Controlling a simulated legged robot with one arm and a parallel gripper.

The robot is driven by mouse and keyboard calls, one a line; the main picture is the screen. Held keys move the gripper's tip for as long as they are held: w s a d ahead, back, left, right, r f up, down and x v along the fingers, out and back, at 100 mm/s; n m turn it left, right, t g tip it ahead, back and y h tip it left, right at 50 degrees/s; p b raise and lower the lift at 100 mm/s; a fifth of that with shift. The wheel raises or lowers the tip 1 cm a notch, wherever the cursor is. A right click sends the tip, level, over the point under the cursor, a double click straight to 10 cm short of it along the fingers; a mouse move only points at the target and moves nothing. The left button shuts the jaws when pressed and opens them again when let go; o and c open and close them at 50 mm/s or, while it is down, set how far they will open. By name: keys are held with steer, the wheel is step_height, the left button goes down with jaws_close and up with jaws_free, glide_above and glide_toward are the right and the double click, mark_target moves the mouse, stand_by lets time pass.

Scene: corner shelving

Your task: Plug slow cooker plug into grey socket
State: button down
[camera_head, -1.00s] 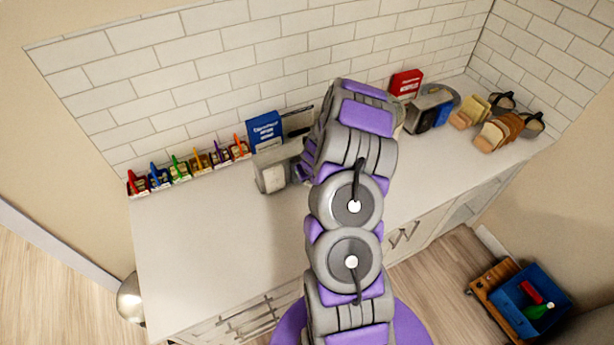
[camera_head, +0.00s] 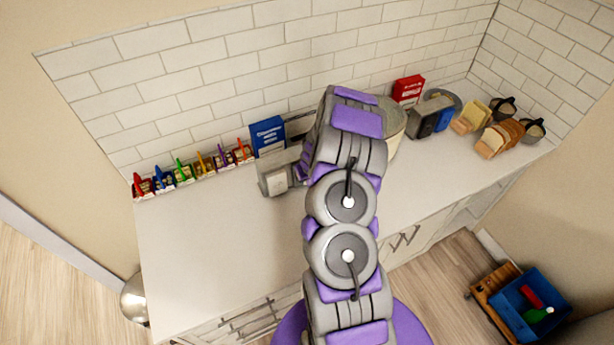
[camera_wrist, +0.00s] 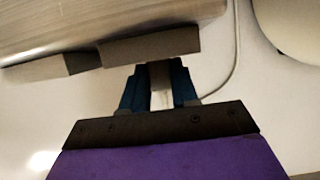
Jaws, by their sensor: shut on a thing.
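My gripper (camera_wrist: 158,78) shows in the wrist view with its dark blue fingers close together on a small grey-brown piece, probably the slow cooker plug (camera_wrist: 160,74). A thin white cable (camera_wrist: 236,50) runs from near the fingers up past a rounded pale body (camera_wrist: 290,25). A grey-brown block (camera_wrist: 150,46) lies just beyond the fingertips; I cannot tell whether it is the grey socket or touches the plug. In the head view my arm hides the gripper and plug. A round beige appliance (camera_head: 394,130), possibly the slow cooker, shows partly behind my arm.
A grey appliance (camera_head: 274,173) and a blue box (camera_head: 268,135) stand left of my arm. Several coloured items (camera_head: 190,170) line the wall. The front-left counter (camera_head: 205,260) is clear.

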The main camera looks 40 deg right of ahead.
steer(key=c, duration=1.1)
jaws_free()
steer(key=o, duration=0.3)
steer(key=shift+w+a, duration=0.1)
steer(key=shift+a, duration=0.05)
steer(key=shift+d+r, duration=0.1)
steer(key=shift+d, duration=0.1)
steer(key=shift+r, duration=0.1)
steer(key=shift+r, duration=0.25)
steer(key=v, duration=1.1)
steer(key=p+v, duration=0.1)
steer(key=v, duration=0.4)
steer(key=shift+s+a+r, duration=0.1)
steer(key=shift+s+a, duration=0.05)
steer(key=shift+s, duration=0.2)
